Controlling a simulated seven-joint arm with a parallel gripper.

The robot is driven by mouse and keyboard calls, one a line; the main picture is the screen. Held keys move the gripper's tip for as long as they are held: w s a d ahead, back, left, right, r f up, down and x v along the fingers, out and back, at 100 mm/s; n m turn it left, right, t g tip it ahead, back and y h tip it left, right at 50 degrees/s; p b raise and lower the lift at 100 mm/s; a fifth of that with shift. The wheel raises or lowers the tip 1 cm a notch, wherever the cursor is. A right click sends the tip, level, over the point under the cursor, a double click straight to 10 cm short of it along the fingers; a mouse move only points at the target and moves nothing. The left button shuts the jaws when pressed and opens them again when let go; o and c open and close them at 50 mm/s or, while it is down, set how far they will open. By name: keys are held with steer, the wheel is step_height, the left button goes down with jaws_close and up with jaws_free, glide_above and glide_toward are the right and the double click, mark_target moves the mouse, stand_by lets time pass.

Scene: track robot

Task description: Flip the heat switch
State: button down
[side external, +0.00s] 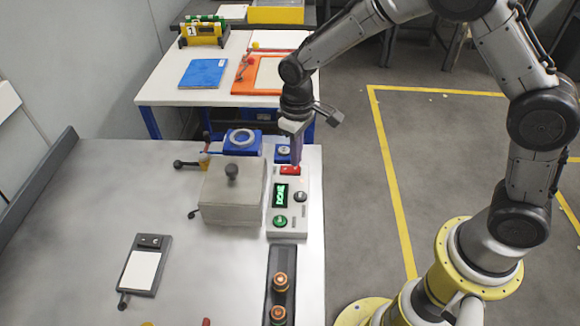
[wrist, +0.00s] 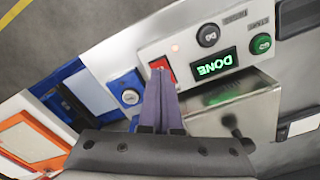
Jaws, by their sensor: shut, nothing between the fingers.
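A white control panel (side external: 287,228) stands on the grey bench. At its far end is a red rocker switch (side external: 290,170), seen close up in the wrist view (wrist: 163,68). A green display (wrist: 215,67) reads "DONE", upside down in the wrist view. A black knob (side external: 300,197) and a green button (side external: 280,221) are also on the panel. My gripper (side external: 297,162) points down with its purple fingers closed together and empty. Its tips (wrist: 159,74) are at the red switch and partly cover it; I cannot tell whether they touch it.
A metal box (side external: 225,210) with a black-knobbed lid stands left of the panel. A blue unit with a ring (side external: 242,142) and a small blue key-switch box (side external: 283,153) are behind. Orange buttons (side external: 280,282) lie nearer the front. The bench's left part is mostly clear.

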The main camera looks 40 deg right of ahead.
steer(key=shift+f, duration=0.9)
stand_by(0.5)
steer(key=shift+r, duration=3.5)
steer(key=s+d+r+m+t, duration=0.1)
steer(key=s+d+r+t, duration=0.1)
steer(key=s+d+r, duration=0.45)
steer(key=s+d+r+m+t, duration=0.1)
steer(key=s+r+t, duration=0.15)
steer(key=r, duration=0.75)
steer(key=s+d+f, duration=0.1)
steer(key=s, duration=0.7)
steer(key=s+d+f+m+t, duration=0.1)
steer(key=s+f, duration=0.1)
steer(key=s, duration=0.6)
steer(key=shift+d+f, duration=0.15)
steer(key=shift+d, duration=0.2)
